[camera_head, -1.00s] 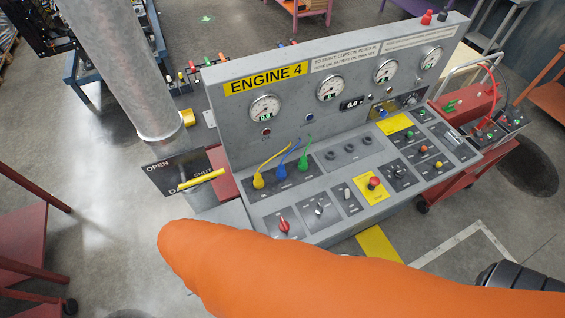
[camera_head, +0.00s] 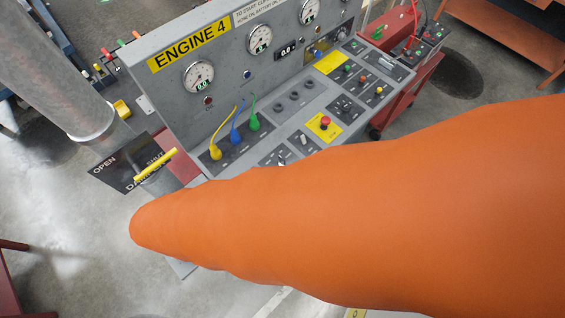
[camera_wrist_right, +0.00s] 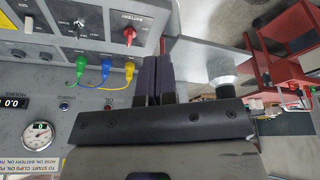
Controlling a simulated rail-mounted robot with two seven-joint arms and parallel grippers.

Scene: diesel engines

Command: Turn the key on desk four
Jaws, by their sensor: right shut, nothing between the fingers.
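The grey desk (camera_head: 215,115) with the yellow ENGINE 4 sign (camera_head: 189,46) stands in the head view. A small silver switch (camera_head: 281,160), possibly the key, shows at the edge of my orange arm, which hides the desk's front left part. In the right wrist view a small dark-and-silver switch (camera_wrist_right: 80,23) sits next to the red BATTERY switch (camera_wrist_right: 129,34). My right gripper (camera_wrist_right: 158,60) is shut and empty, its fingers beside the panel's edge, apart from both switches. It is hidden in the head view. My left gripper is not in view.
Yellow, blue and green cabled plugs (camera_head: 235,135) stand on the desk. A yellow-handled lever (camera_head: 156,164) by an OPEN/SHUT plate (camera_head: 112,166) is at its left, near a grey column (camera_head: 60,75). A red trolley (camera_head: 408,95) stands right of the desk.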

